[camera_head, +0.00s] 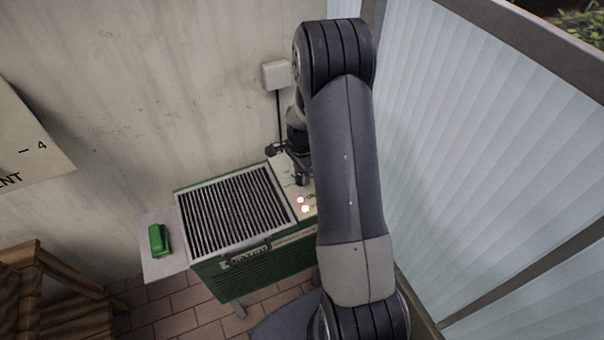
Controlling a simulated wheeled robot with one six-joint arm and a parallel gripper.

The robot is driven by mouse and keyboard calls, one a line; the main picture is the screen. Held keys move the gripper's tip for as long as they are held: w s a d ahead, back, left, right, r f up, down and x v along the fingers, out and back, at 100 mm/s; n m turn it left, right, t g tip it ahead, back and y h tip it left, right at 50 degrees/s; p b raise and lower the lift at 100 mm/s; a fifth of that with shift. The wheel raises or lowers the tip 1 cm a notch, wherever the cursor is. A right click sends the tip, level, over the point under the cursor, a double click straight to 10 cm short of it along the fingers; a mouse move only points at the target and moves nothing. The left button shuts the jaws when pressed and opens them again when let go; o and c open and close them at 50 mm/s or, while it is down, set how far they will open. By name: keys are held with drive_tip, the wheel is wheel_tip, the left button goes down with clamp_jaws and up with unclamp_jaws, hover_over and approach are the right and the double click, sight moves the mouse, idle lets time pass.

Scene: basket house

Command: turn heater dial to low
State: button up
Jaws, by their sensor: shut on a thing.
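A green heater (252,262) with a dark slatted top grille (232,208) stands against the wall. Its pale control panel (284,172) is at the right end of the top, with two small glowing lights (303,204) near the front. My gripper (301,181) points down at this panel, behind the lights, and is shut on the heater dial. The dial itself is hidden by the gripper, so its setting cannot be read. My arm covers the right part of the heater.
A pale side shelf (161,267) on the heater's left holds a green object (157,240). A white wall box (276,74) with a cable is behind. A wooden stand (45,290) is at lower left. A ribbed glass wall (490,150) is close on the right.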

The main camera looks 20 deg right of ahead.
idle(0.3)
drive_tip(key=o, duration=1)
wheel_tip(320, 180, up, 11)
drive_tip(key=shift+f, duration=0.1)
drive_tip(key=shift+f, duration=0.1)
wheel_tip(320, 180, down, 11)
drive_tip(key=shift+r, duration=0.2)
idle(0.4)
idle(0.3)
